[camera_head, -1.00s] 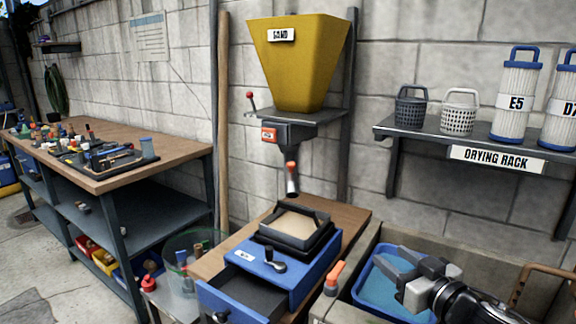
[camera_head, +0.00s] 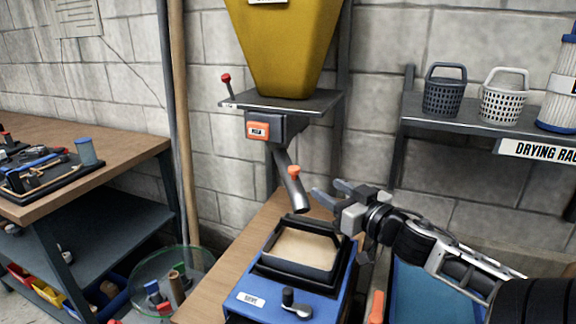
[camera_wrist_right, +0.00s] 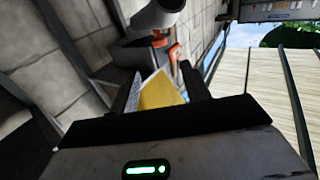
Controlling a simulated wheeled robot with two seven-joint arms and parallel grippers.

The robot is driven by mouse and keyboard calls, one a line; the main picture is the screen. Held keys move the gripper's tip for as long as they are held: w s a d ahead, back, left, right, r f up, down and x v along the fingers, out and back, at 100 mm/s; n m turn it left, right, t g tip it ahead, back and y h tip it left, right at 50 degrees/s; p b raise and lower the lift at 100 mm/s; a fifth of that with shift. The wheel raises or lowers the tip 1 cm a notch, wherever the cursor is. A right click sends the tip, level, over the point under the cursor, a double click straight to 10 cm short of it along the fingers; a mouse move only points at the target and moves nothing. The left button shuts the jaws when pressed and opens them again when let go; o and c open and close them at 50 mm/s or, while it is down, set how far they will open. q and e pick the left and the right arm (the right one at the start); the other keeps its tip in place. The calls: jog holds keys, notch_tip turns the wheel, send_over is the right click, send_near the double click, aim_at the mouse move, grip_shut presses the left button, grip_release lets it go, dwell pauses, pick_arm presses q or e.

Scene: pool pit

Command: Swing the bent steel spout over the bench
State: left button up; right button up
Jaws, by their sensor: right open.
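The bent steel spout (camera_head: 292,187) hangs below the yellow hopper (camera_head: 285,45), with an orange knob (camera_head: 294,172) on its side. Its lower end hangs near the back of the black-framed sand tray, apart from it in the picture. My right gripper (camera_head: 328,191) is open just right of the spout, fingers pointing at it, with no visible contact. In the right wrist view the spout's round end (camera_wrist_right: 158,14) shows above the open fingers (camera_wrist_right: 165,85), nothing between them. The wooden bench (camera_head: 222,278) lies below. My left gripper is out of view.
A blue box with the sand tray (camera_head: 305,250) stands on the bench below the spout. A red-knobbed lever (camera_head: 226,80) sticks up left of the hopper shelf. The drying rack (camera_head: 480,120) with baskets is at right; a workbench (camera_head: 100,175) is at left.

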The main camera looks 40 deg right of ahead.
aim_at(297, 170)
jog(key=w, duration=0.9)
jog(key=w+d, duration=0.1)
jog(key=w, duration=0.3)
jog(key=shift+w+d, duration=0.1)
jog(key=shift+w, duration=0.1)
jog(key=shift+f, duration=0.1)
grip_shut()
